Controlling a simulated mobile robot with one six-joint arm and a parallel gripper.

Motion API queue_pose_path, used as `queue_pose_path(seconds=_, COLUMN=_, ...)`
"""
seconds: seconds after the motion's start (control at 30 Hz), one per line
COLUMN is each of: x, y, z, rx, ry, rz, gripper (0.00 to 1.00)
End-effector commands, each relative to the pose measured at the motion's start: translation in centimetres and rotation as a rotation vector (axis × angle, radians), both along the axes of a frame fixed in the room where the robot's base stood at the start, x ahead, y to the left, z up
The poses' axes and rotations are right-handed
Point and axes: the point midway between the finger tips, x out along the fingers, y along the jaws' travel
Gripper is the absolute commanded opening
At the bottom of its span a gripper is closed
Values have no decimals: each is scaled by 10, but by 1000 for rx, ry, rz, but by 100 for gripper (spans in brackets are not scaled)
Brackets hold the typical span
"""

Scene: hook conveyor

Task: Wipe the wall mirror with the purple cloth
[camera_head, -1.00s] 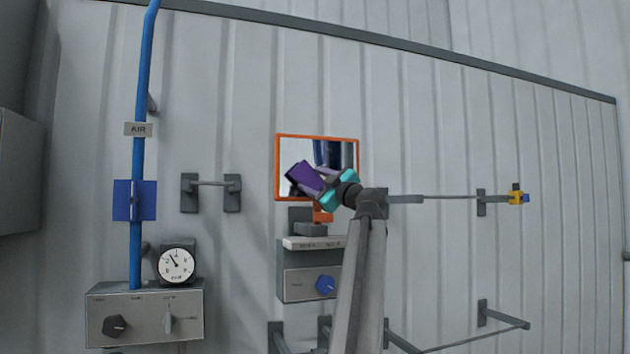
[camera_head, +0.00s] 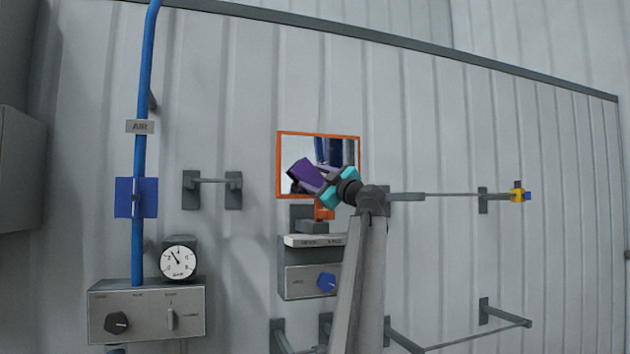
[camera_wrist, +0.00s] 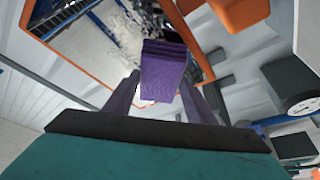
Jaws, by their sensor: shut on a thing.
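The wall mirror (camera_head: 343,152) has an orange frame and hangs on the ribbed wall in the head view. In the wrist view its glass (camera_wrist: 112,32) shows reflections and pale speckled marks. The purple cloth (camera_head: 307,175) is in front of the mirror's lower left part in the head view. In the wrist view the folded cloth (camera_wrist: 163,68) stands out between the fingers, over the mirror. My gripper (camera_wrist: 158,98) is shut on the cloth. Whether the cloth touches the glass cannot be told.
Below the mirror is a grey control box (camera_head: 297,283) with a blue knob and a pale ledge. At left are a blue pipe (camera_head: 143,80), a round gauge (camera_head: 179,262) and another control box (camera_head: 190,297). A rod with a yellow end (camera_head: 517,194) juts out at right.

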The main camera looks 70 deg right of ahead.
Motion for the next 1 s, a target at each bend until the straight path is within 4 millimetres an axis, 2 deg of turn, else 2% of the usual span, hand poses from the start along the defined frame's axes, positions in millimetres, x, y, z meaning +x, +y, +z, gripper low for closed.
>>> queue_pose_path(seconds=1.0, x=8, y=-11, z=0, rx=0, ry=0, rz=0, gripper=32)
